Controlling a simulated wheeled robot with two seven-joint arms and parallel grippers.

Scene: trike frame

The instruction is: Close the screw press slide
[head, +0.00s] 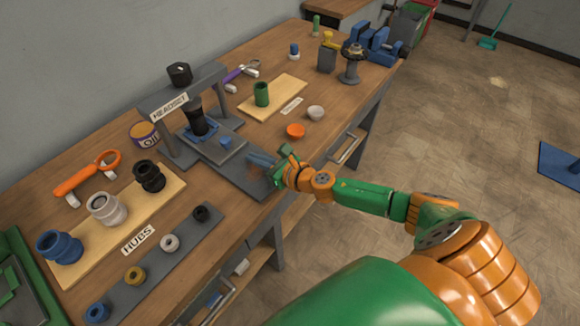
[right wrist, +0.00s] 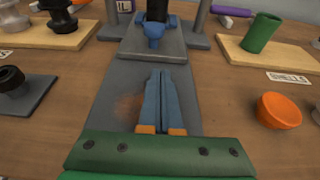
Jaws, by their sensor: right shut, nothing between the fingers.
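The screw press (head: 215,85) is a grey frame labelled HEADSET with a black knob on top. Its grey slide (head: 228,152) carries a small blue knob (head: 226,142) and a blue holder with a black tube (head: 196,122) under the frame. In the right wrist view the slide (right wrist: 120,47) lies straight ahead, with the blue knob (right wrist: 154,36) at its middle. My right gripper (head: 256,160) is shut and empty over the front of the grey base plate (right wrist: 110,100). Its blue fingertips (right wrist: 166,74) point at the knob, apart from it. My left gripper is out of view.
A wooden board with hubs (head: 74,233) and a grey strip with rings (head: 150,268) lie left of the press. An orange cup (head: 295,131), a pale cup (head: 316,113) and a board with a green cup (head: 273,97) stand right of it.

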